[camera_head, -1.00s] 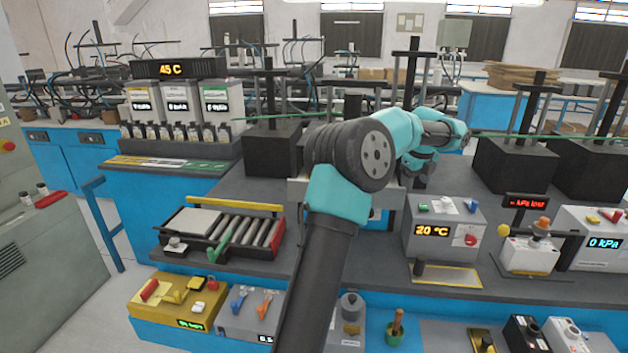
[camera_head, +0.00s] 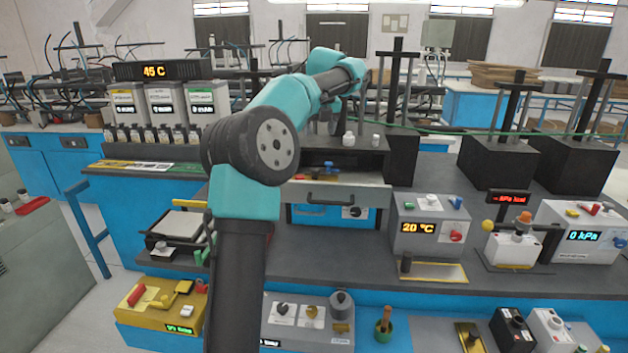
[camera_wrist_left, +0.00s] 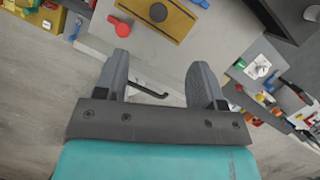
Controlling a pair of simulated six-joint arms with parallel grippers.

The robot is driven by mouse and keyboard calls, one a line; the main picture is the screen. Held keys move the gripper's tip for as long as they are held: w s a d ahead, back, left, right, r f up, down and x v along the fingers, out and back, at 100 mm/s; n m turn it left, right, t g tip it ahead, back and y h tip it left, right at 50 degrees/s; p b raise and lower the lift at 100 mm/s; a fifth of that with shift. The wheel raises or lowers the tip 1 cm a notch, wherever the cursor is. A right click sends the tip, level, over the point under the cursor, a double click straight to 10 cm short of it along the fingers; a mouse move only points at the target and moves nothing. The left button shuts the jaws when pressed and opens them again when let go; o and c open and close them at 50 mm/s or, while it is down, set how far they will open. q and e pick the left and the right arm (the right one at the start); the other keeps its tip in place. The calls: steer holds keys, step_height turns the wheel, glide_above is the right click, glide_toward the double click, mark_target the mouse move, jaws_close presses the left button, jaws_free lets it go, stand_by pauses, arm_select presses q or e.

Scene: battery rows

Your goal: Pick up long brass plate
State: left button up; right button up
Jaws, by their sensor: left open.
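My left gripper (camera_wrist_left: 160,60) is open, with nothing between its two grey fingers in the left wrist view. A brass-coloured plate (camera_wrist_left: 178,30) with a dark round knob lies on a grey panel beyond the fingertips, apart from them. In the head view my left arm reaches up and away over the bench, and its fingers are not clear there. A flat brass-edged plate (camera_head: 448,272) lies in front of the 20 °C box, and a smaller brass plate (camera_head: 466,338) lies at the lower edge. I cannot tell which is the long brass plate. My right gripper is not in view.
A grey drawer unit (camera_head: 352,195) stands behind my left arm. The 20 °C box (camera_head: 428,226) and a 0 kPa box (camera_head: 590,235) stand to the right. A yellow box (camera_head: 150,316) is at front left. Dark bench top (camera_head: 330,265) is bare in the middle.

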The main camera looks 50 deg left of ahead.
arm_select(q)
glide_toward(315, 169)
steer(key=x, duration=0.5)
steer(key=shift+w+a+f, duration=0.1)
steer(key=shift+w+a, duration=0.05)
steer(key=shift+a, duration=0.1)
steer(key=shift+f, duration=0.1)
steer(key=shift+d+x, duration=0.15)
steer(key=shift+x, duration=1.1)
steer(key=shift+d+x, duration=0.1)
steer(key=shift+x, duration=1.15)
steer(key=shift+f, duration=0.1)
steer(key=shift+c, duration=0.4)
jaws_close()
